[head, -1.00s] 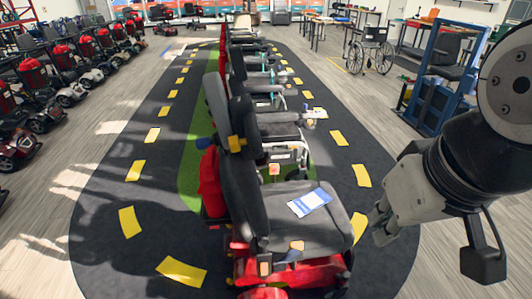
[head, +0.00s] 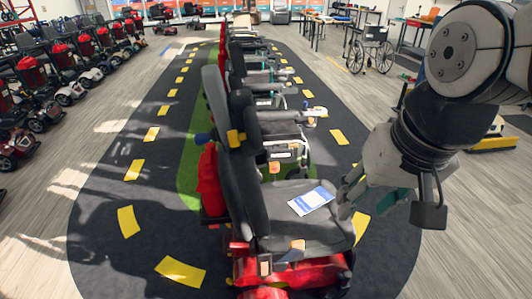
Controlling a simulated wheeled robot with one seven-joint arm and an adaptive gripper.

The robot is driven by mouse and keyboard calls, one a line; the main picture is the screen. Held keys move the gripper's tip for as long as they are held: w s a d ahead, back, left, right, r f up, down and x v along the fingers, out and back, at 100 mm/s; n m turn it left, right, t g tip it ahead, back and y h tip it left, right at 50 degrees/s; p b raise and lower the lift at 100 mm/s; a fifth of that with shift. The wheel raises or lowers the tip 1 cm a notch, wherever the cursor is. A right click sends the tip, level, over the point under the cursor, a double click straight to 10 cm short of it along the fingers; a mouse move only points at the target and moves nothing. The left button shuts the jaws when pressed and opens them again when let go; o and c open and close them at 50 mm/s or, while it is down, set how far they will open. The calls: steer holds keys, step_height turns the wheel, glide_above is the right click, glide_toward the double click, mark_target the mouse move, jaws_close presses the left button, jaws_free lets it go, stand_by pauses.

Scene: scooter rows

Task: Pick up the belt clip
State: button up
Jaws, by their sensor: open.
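I cannot single out the belt clip for certain. My gripper (head: 349,201) is open, at the right edge of this seat, just right of the card. Its fingers point down and left and hold nothing that I can see. The gap between the fingertips and the seat is hard to judge.
More scooters stand in a row behind. A wheelchair (head: 371,50) stands at the back right. Dark floor with yellow dashes is clear on the left.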

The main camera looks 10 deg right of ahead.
steer(key=w+f+m+g+b, duration=0.1)
steer(key=w+f+m+b, duration=0.35)
steer(key=w+f, duration=0.6)
steer(key=m+g+b, duration=0.3)
steer(key=m+b, duration=0.3)
steer(key=m, duration=0.5)
glide_above(298, 242)
step_height(298, 242, down, 26)
step_height(298, 242, down, 8)
steer(key=shift+f+b, duration=0.1)
steer(key=shift+b, duration=0.65)
steer(key=shift+s+f+b, duration=0.1)
steer(key=shift+f+b, duration=0.55)
steer(key=shift+f, duration=2.4)
jaws_close()
